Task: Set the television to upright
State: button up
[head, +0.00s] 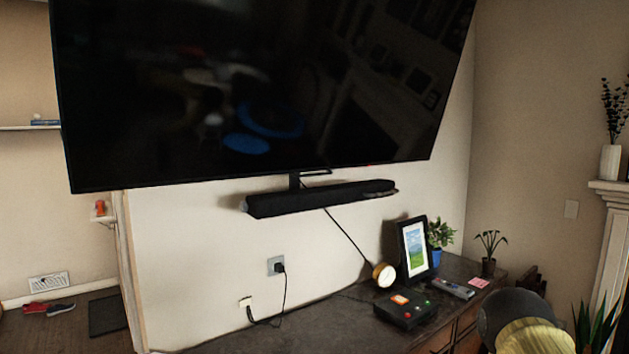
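The television (250,90) is a large, wide black flat screen in the upper part of the head view. Its top edge is cut off by the frame. It hangs in front of the pale wall on a short dark mount (295,181) that shows just below its lower edge. Its side edges slant inward toward the bottom. I cannot tell from this one view how far the screen leans forward or back. Its glossy face reflects the room.
A black soundbar (320,198) hangs under the television. Below, a dark cabinet (350,325) holds a picture frame (415,248), a round lamp (384,275), a black box with buttons (405,309) and potted plants. A rounded grey and yellow shape fills the lower right.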

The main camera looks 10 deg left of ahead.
aim_at(151, 93)
jog(key=u, duration=0.75)
jog(key=i, duration=1.2)
jog(key=z, duration=0.2)
